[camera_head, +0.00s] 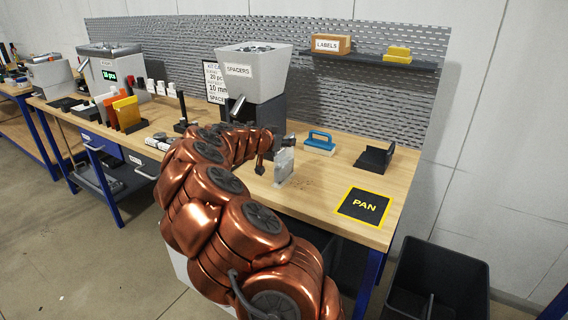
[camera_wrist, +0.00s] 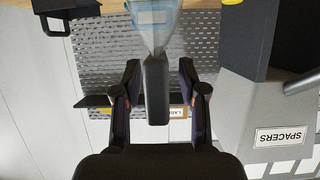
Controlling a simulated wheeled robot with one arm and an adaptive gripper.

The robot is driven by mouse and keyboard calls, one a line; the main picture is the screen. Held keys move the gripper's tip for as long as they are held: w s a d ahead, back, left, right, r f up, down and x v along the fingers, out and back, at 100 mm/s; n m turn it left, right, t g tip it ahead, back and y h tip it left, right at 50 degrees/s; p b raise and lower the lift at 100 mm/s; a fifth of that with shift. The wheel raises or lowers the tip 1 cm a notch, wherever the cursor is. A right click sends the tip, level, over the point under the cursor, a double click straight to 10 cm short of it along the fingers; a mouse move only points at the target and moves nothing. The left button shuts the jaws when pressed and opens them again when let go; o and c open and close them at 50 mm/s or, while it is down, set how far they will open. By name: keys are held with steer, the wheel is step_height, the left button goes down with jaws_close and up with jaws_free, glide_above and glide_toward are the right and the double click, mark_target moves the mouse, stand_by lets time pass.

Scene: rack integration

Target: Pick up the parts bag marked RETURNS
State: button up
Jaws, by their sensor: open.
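A small pale, see-through bag (camera_head: 284,168) stands upright on the wooden bench, just right of my gripper (camera_head: 275,145) in the head view. I cannot read any RETURNS marking on it. In the wrist view the bag (camera_wrist: 153,22) shows at the top, bluish and clear, narrowing to a dark upright strip (camera_wrist: 157,90). That strip lies between the two fingers of my gripper (camera_wrist: 160,85), with a gap visible on each side. My gripper is open. My arm hides part of the bench in the head view.
The SPACERS hopper (camera_head: 253,72) stands behind. A dark bin (camera_head: 436,276) is on the floor.

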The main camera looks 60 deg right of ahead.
jaws_close()
stand_by(0.3)
stand_by(0.5)
